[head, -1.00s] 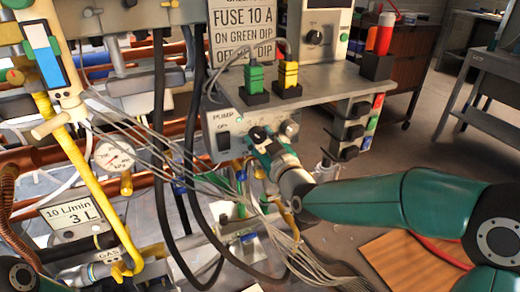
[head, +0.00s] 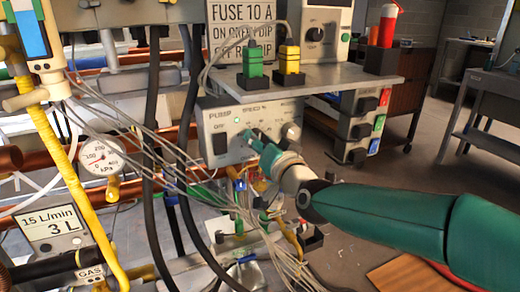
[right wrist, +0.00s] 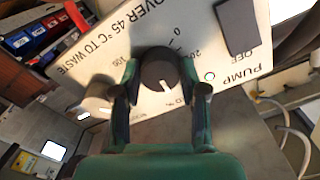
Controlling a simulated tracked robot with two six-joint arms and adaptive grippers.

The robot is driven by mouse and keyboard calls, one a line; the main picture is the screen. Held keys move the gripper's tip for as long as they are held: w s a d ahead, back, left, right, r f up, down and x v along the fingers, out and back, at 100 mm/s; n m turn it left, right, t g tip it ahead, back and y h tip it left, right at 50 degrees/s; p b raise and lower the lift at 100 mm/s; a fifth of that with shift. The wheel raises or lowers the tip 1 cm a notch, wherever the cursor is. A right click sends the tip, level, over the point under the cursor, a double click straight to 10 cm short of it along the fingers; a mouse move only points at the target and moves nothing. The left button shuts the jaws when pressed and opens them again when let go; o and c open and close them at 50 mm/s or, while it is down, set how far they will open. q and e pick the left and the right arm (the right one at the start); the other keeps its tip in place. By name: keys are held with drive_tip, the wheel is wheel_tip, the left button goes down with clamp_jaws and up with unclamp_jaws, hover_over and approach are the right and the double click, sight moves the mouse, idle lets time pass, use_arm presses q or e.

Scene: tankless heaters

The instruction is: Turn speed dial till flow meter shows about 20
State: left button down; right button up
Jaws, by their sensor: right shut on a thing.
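The flow meter (head: 55,227) is a white display at the lower left of the head view and reads 15 L/min, 3 L. The pump panel (head: 215,118) is a pale box under the shelf. My right gripper (head: 256,142) reaches it from the right. In the right wrist view, the black speed dial (right wrist: 158,66) with a white mark sits between the fingers of my right gripper (right wrist: 161,76), which is shut on it. In the head view the gripper hides most of the dial. My left gripper is not in view.
A round kPa gauge (head: 100,158), a yellow pipe (head: 70,170) and dark hoses (head: 152,130) stand left of the panel. Pale cables hang below it. The shelf (head: 350,90) above carries a green connector (head: 253,66) and a yellow connector (head: 289,62).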

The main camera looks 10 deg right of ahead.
drive_tip(key=shift+f+m, duration=0.15)
drive_tip(key=shift+m, duration=0.15)
drive_tip(key=o, duration=1.1)
drive_tip(key=shift+o, duration=0.2)
drive_tip(key=s+d, duration=0.2)
drive_tip(key=s, duration=0.9)
drive_tip(key=shift+s+d, duration=0.2)
drive_tip(key=shift+s, duration=0.2)
